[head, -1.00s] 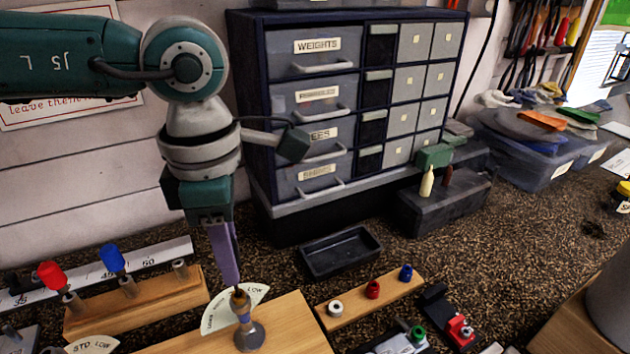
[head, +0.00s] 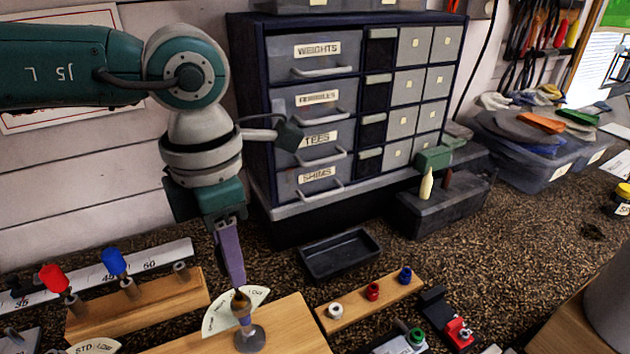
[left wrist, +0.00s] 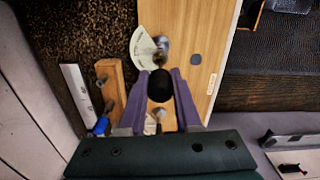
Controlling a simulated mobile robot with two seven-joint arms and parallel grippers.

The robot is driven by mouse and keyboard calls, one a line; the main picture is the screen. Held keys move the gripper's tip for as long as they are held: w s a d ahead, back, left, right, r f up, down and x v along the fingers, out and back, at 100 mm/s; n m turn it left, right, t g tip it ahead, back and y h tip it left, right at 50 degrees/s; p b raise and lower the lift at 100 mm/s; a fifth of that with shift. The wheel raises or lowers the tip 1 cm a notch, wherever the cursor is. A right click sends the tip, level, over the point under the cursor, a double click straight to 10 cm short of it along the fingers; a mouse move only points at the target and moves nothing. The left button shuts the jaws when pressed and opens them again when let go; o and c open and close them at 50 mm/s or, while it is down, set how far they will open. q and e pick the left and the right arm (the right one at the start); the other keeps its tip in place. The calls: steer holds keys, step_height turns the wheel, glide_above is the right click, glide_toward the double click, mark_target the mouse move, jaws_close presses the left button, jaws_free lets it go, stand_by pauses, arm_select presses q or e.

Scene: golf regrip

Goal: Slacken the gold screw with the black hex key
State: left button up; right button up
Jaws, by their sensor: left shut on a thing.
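My left gripper (head: 236,284) points down over a wooden board (head: 290,325), its purple fingers close together. In the left wrist view a round black piece, which looks like the top of the black hex key (left wrist: 160,86), sits between the fingertips (left wrist: 160,80). In the head view the fingers hide most of the key. Just below the fingertips is a gold-brown piece (head: 241,301), seemingly the gold screw, on a blue-banded post with a round grey foot (head: 250,339). Whether the key is seated in it cannot be told. My right gripper is not in view.
A white fan-shaped LOW dial (head: 218,317) lies beside the post. A wooden rack (head: 140,302) with red and blue tools stands left. An empty black tray (head: 340,254) and a strip with coloured caps (head: 345,313) lie right. A drawer cabinet (head: 312,130) stands behind.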

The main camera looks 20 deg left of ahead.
arm_select(q)
jaws_close()
steer(key=shift+r, duration=0.1)
steer(key=shift+r+p, duration=1.15)
steer(key=shift+r, duration=0.25)
